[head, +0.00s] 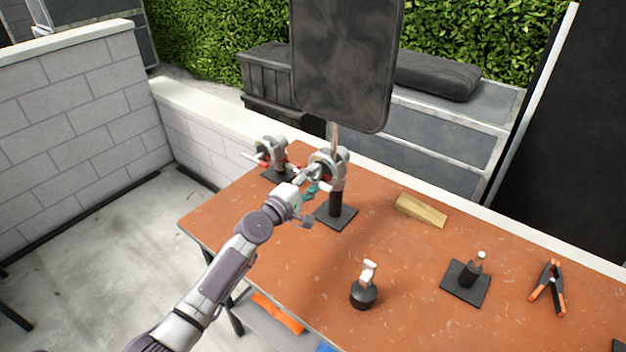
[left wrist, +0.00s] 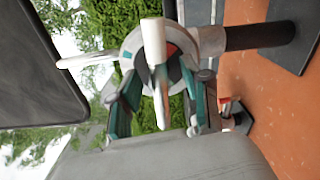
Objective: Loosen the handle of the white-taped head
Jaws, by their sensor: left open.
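A grip head (head: 328,168) stands upright on a black post and square base on the table. It has a pale grey-white band; in the left wrist view the head (left wrist: 130,50) shows a round grey body, a pale band and a long white handle (left wrist: 155,50). My left gripper (head: 313,190) is at this head, on its near side. In the left wrist view the open fingers (left wrist: 160,85) lie on either side of the handle, and I cannot tell whether they touch it. A second head (head: 271,152) with red parts stands behind to the left. My right gripper is not in view.
The orange-brown table (head: 250,250) also holds a wooden wedge (head: 421,210), a black-based fitting (head: 364,288), a short post on a square plate (head: 468,278) and an orange-handled clamp (head: 549,286). A large dark panel (head: 345,60) hangs close above the heads.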

